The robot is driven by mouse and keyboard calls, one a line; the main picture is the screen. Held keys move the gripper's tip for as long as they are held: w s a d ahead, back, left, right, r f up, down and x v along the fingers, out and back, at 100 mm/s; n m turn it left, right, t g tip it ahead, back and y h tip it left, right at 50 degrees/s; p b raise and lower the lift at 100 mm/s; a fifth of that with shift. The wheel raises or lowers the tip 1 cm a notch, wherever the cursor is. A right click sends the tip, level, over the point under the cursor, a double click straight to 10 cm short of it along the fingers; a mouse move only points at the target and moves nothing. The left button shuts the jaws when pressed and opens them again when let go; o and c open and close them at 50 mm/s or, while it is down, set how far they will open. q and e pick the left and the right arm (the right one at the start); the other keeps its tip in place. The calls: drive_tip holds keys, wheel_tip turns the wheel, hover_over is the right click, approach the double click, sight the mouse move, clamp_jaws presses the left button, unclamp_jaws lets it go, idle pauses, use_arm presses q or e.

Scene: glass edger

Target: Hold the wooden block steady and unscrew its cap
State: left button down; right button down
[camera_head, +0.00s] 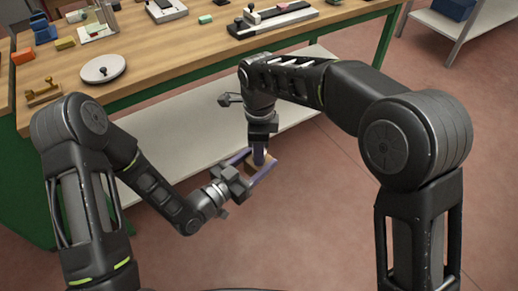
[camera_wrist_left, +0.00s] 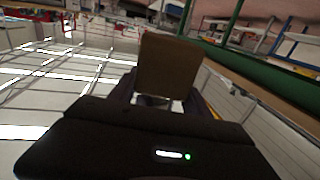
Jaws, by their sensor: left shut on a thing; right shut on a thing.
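The wooden block (camera_wrist_left: 168,68) stands up brown and square between the fingers of my left gripper in the left wrist view. In the head view my left gripper (camera_head: 254,168) reaches in from the left with purple-edged fingers and is shut on the block, clear of the bench. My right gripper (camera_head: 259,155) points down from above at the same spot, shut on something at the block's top. The cap itself is hidden by the right gripper's fingers, so I cannot tell its position or how far it is turned.
The wooden bench top (camera_head: 160,50) with a green frame lies beyond the arms. A round white disc (camera_head: 103,68), small coloured blocks and a dark clamp-like fixture (camera_head: 272,18) sit on it. A pale lower shelf (camera_head: 185,140) runs underneath. The reddish floor is clear.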

drive_tip(key=c, duration=1)
unclamp_jaws()
drive_tip(key=shift+r, duration=2.3)
drive_tip(key=shift+c, duration=0.4)
drive_tip(key=r+m, duration=0.1)
drive_tip(key=m, duration=0.2)
drive_tip(key=shift+r, duration=0.35)
drive_tip(key=r+m, duration=0.1)
drive_tip(key=m, duration=0.2)
drive_tip(key=shift+r+m, duration=0.4)
drive_tip(key=shift+f, duration=4.05)
